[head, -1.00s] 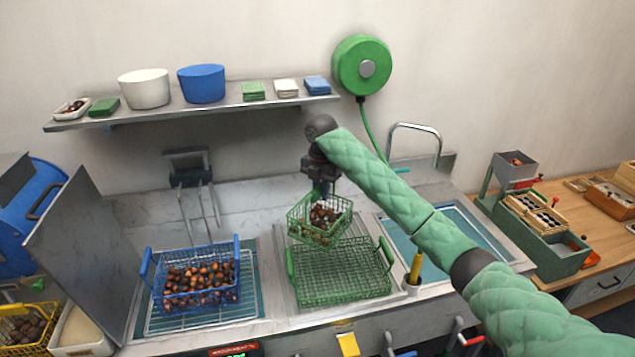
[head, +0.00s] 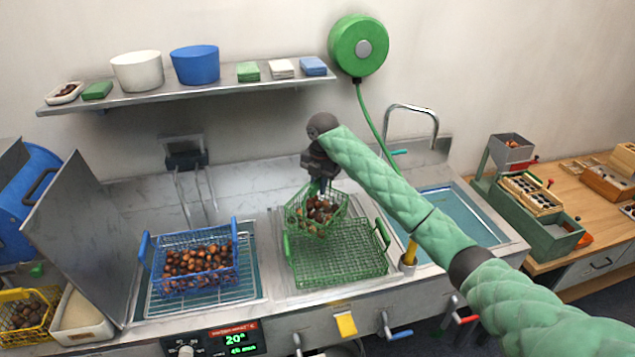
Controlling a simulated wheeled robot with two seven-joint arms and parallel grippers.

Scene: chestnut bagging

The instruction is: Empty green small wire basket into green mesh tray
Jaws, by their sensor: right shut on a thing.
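The green small wire basket (head: 312,222) holds several brown chestnuts. It is tilted and hangs above the back left part of the green mesh tray (head: 345,262). The tray looks empty where it shows; the basket hides its back left corner. My right gripper (head: 320,186) is at the back rim of the basket and shut on it, with the arm coming in from the right. The fingertips are partly hidden by the wrist and basket. My left gripper is not in view.
A blue wire basket (head: 238,262) full of chestnuts stands left of the tray. A sink (head: 455,215) with a faucet lies to the right. A yellow-handled tool (head: 411,250) stands in a holder near the tray's right side. A shelf (head: 200,94) hangs above the counter.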

